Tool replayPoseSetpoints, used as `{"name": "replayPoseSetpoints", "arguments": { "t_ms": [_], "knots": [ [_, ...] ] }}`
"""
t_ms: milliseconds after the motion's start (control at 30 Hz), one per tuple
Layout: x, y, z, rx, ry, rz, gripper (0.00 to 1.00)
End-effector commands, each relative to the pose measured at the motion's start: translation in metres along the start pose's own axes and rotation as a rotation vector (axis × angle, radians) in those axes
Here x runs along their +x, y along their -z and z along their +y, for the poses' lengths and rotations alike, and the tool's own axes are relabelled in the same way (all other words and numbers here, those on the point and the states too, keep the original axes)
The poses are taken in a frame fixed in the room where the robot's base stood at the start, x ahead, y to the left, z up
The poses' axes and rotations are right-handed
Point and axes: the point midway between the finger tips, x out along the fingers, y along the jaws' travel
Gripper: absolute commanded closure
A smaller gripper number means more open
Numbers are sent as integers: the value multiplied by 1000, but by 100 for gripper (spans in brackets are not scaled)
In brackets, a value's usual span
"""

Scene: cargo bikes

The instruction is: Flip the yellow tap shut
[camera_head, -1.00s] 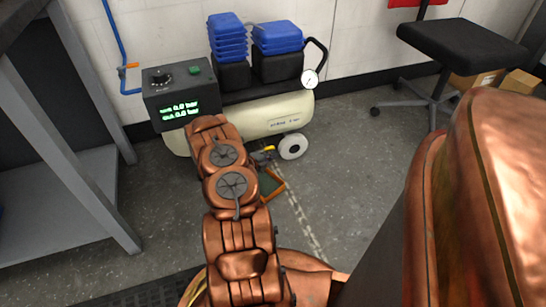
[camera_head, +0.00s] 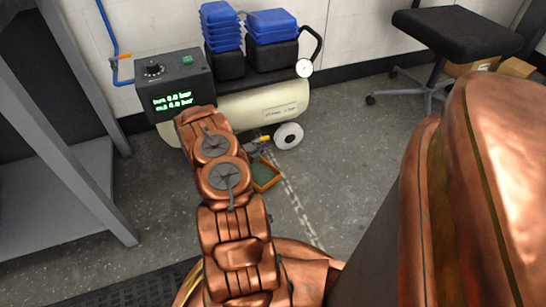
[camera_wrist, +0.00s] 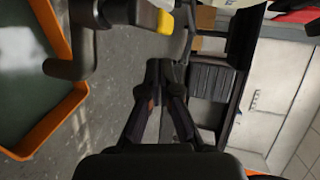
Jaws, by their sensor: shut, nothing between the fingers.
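The yellow tap (camera_head: 265,138) sits low under the cream tank of the compressor (camera_head: 270,108), just right of my arm in the head view. In the wrist view its yellow handle end (camera_wrist: 166,23) is at the top middle, on a dark fitting (camera_wrist: 85,45). My gripper (camera_wrist: 160,70) is shut and empty, its dark fingertips together just below the yellow end in the picture. A gap shows between them in the wrist view; I cannot tell the depth. In the head view my arm hides the gripper.
An orange-rimmed tray (camera_head: 267,186) with a green inside lies on the floor below the tap; its rim (camera_wrist: 45,128) fills the left of the wrist view. A grey bench (camera_head: 65,150) stands at the left and a black stool (camera_head: 455,35) at the back right. Floor right of the tray is clear.

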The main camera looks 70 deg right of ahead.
Motion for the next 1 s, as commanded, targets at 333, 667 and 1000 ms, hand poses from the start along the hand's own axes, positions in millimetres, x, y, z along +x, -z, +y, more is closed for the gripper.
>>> {"name": "replayPoseSetpoints", "arguments": {
  "t_ms": [333,667,1000],
  "knots": [
    [-28,42,-4,-5,1,-6,100],
    [-53,87,-11,-8,1,-9,100],
    [-60,105,-13,-1,1,-7,100]
  ]
}}
